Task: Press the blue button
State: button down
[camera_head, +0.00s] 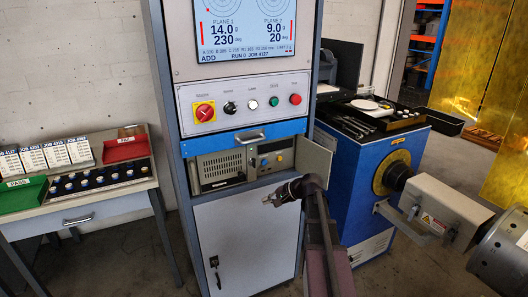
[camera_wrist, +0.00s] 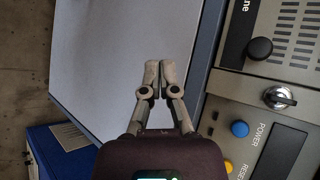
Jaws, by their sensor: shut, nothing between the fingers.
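The blue button (camera_wrist: 239,129) shows in the wrist view on a grey panel at the right, beside the "POWER" label. My gripper (camera_wrist: 159,72) is shut and empty. In the wrist view its fingertips lie to the left of the blue button, over a plain light grey surface, apart from the button. In the head view my gripper (camera_head: 268,200) is in front of the cabinet, just below the instrument compartment.
Near the blue button are a yellow button (camera_wrist: 228,166), a silver switch (camera_wrist: 279,97) and a black knob (camera_wrist: 260,48). The cabinet's upper control panel (camera_head: 246,105) has several controls. A blue machine (camera_head: 365,165) stands right, a sample table (camera_head: 95,205) left.

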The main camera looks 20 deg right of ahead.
aim_at(264, 162)
jog(key=w+d+r+m+t+p, duration=0.2)
jog(key=d+r, duration=0.4)
jog(key=r, duration=0.1)
jog(key=shift+d+p, duration=0.15)
jog(key=shift+p, duration=0.25)
jog(key=shift+w+a, duration=0.2)
jog(key=shift+w, duration=4.15)
jog(key=shift+w, duration=0.2)
jog(key=shift+w, duration=0.25)
jog(key=shift+w, duration=0.35)
jog(key=shift+s, duration=0.8)
